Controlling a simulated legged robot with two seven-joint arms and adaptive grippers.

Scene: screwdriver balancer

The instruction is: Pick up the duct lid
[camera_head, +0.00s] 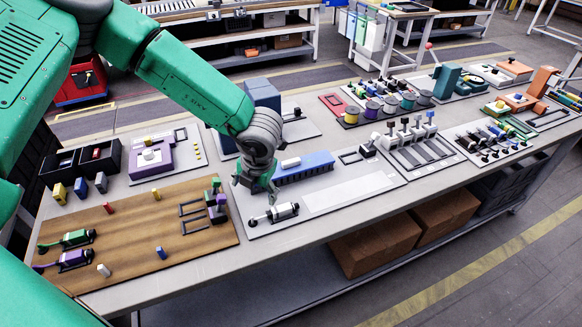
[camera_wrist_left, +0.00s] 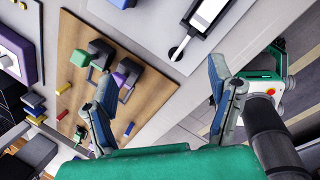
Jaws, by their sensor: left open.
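My left gripper (camera_head: 257,186) is open and empty, pointing down over the grey board (camera_head: 375,184) near the left end of the blue slotted duct (camera_head: 312,165). Its spread fingers show in the left wrist view (camera_wrist_left: 160,90). A long pale flat strip (camera_head: 345,193) lies on the board in front of the duct. It may be the duct lid, but I cannot tell for certain. A small white block (camera_head: 291,162) sits at the duct. A white and dark tool (camera_head: 283,211) lies just in front of the gripper; part of it shows in the left wrist view (camera_wrist_left: 207,14). My right gripper is not in view.
A wooden board (camera_head: 130,240) with small coloured pieces and connectors lies to the left. A purple fixture (camera_head: 152,158) stands behind it. A grey stand with several levers (camera_head: 410,140) stands right of the duct. Coloured spools (camera_head: 372,108) stand farther back. The table's front edge is close.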

